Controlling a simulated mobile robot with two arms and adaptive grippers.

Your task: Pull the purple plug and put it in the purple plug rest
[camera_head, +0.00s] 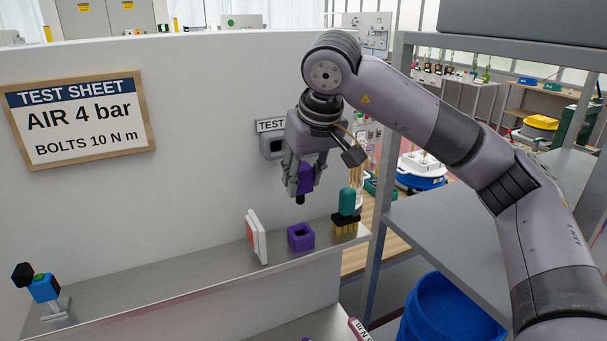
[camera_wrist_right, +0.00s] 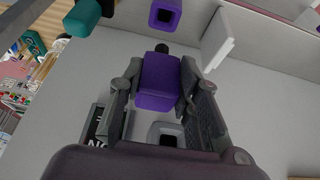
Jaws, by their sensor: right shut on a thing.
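My right gripper (camera_head: 301,176) is shut on the purple plug (camera_head: 306,180), whose black tip points down. It holds the plug in the air above the shelf, in front of the white wall. The plug also shows between the fingers in the right wrist view (camera_wrist_right: 160,82). The purple plug rest (camera_head: 300,237), a small block with a dark square opening, stands on the shelf below the plug, apart from it. It also shows at the top of the right wrist view (camera_wrist_right: 165,14). The grey socket (camera_head: 272,146) under a TEST label is on the wall behind the gripper. My left gripper is not in view.
A white and red plate (camera_head: 256,237) stands left of the rest on the metal shelf (camera_head: 180,276). A teal-handled brush (camera_head: 346,205) stands right of it. A blue and black object (camera_head: 42,287) sits at the far left. A blue bin (camera_head: 450,308) is below right.

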